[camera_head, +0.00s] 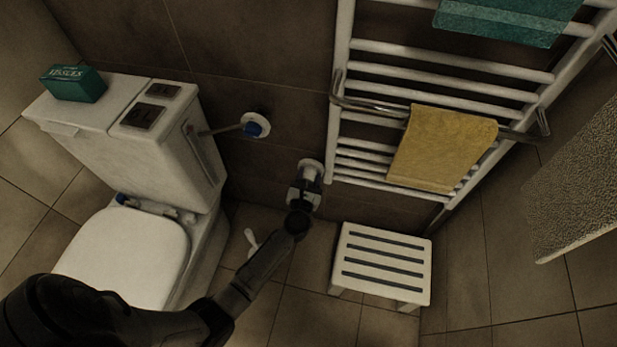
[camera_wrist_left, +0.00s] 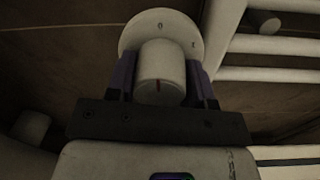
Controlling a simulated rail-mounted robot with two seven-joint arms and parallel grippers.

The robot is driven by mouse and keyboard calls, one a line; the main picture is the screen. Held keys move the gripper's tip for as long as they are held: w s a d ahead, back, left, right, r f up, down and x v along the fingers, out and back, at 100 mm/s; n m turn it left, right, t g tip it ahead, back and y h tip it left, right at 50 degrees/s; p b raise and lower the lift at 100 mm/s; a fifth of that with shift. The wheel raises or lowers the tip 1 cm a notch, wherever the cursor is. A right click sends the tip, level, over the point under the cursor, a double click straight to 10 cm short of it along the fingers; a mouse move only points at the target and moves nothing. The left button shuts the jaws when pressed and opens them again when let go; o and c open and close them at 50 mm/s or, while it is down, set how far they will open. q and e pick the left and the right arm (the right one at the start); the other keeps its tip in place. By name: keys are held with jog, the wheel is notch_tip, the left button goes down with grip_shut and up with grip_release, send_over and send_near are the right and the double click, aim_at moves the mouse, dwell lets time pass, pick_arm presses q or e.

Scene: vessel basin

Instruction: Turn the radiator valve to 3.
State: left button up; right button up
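The radiator valve (camera_head: 311,168) is on the dark tiled wall at the lower left of the towel radiator. In the left wrist view its pale round knob (camera_wrist_left: 161,68) stands before a round white dial plate (camera_wrist_left: 180,26). The plate shows small dark marks; one looks like a 0. My right gripper is not in view.
The white towel radiator (camera_head: 376,48) with a yellow towel (camera_head: 441,148) rises right of the valve. A white slatted stool (camera_head: 384,262) stands below. A white brush-like object (camera_head: 251,240) is on the floor.

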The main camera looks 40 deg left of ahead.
pick_arm(q)
jog(key=c, duration=0.4)
